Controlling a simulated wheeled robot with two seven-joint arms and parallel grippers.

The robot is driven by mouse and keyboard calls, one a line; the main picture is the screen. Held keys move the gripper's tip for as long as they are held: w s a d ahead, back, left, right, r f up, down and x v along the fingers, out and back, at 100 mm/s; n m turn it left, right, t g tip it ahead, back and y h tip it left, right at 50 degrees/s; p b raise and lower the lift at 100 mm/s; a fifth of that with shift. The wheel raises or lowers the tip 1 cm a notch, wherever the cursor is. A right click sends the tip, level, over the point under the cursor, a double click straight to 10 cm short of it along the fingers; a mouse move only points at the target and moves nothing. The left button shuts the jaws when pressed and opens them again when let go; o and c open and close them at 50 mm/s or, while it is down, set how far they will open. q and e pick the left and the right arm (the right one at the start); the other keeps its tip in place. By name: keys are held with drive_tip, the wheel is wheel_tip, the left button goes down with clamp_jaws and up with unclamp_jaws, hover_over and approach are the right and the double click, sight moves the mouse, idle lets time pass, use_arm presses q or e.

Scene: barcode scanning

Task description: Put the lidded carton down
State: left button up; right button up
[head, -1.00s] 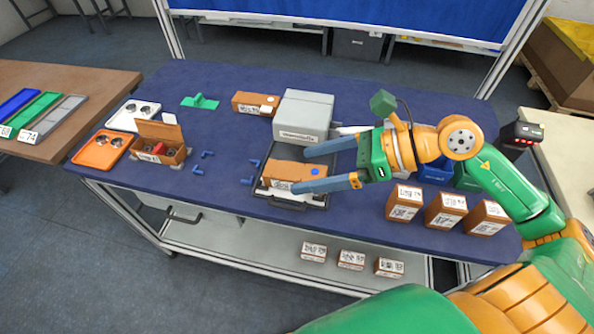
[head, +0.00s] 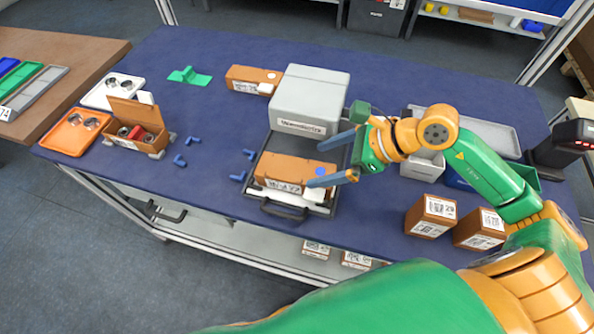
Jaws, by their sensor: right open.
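The brown carton (head: 285,172) with a white barcode label and a small blue dot lies in the open dark grey case (head: 262,143), in front of the grey printed box. My right gripper (head: 314,166) is open at the carton's right end. One finger is behind the carton; the other passes across its front right corner and hides part of it. I cannot tell whether the fingers touch it. My left gripper is not in view.
An open brown box (head: 135,125) with red and metal parts stands at left, by orange (head: 62,136) and white trays. Another carton (head: 250,80) lies behind. Blue clips are scattered mid-table. Brown cartons (head: 430,215) and a scanner (head: 565,145) stand at right.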

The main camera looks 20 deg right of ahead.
sight(296, 169)
drive_tip(key=shift+x, duration=0.85)
drive_tip(key=p, duration=0.1)
drive_tip(key=a, duration=0.1)
drive_tip(key=w+a+p, duration=0.1)
drive_tip(key=shift+a+f+p, duration=0.2)
drive_tip(key=shift+f+p, duration=0.1)
drive_tip(key=shift+f, duration=0.05)
drive_tip(key=x, duration=0.3)
drive_tip(key=shift+f, duration=0.3)
drive_tip(key=shift+d, duration=0.15)
drive_tip(key=c, duration=1.2)
